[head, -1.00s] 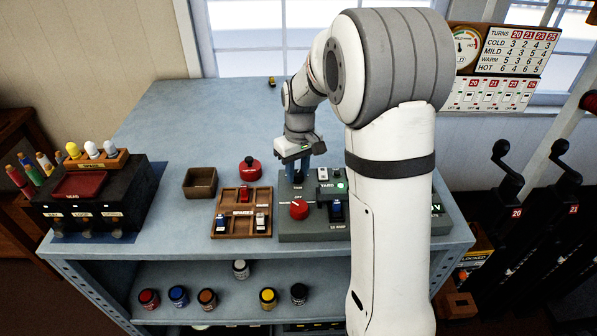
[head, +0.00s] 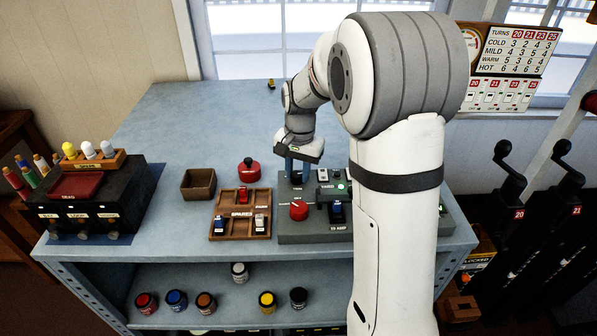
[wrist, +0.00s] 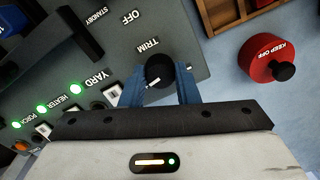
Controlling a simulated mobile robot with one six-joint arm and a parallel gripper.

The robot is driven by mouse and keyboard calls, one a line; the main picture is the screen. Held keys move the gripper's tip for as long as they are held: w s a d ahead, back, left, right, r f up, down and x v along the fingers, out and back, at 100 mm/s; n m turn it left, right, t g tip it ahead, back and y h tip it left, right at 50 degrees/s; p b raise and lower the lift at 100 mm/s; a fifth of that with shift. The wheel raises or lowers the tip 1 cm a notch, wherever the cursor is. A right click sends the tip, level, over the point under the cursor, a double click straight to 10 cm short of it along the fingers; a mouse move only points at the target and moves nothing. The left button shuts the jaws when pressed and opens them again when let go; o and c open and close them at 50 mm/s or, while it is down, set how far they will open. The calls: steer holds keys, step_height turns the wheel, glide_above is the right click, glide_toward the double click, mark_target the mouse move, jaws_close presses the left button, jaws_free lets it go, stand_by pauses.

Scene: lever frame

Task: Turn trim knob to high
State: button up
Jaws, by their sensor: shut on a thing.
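The trim knob (wrist: 160,72) is a small round black knob with a pale pointer mark, beside the TRIM label on the grey control panel (wrist: 110,50). My gripper (wrist: 159,86) has its two blue fingers on either side of the knob, shut on it. In the head view my gripper (head: 298,168) reaches down to the back left of the panel (head: 290,237), largely covering the knob. I cannot read the knob's scale or setting; my gripper's body hides part of the panel.
A red rotary knob (head: 298,210) is in front. Green lamps are lit on the panel.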

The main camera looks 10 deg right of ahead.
mark_target(299, 175)
steer(key=m, duration=0.6)
steer(key=shift+m, duration=0.3)
steer(key=shift+b, duration=0.3)
steer(key=o, duration=1)
steer(key=r, duration=0.7)
steer(key=shift+s+d+r, duration=0.1)
steer(key=shift+s+r, duration=0.1)
steer(key=shift+r, duration=0.2)
steer(key=shift+s, duration=0.1)
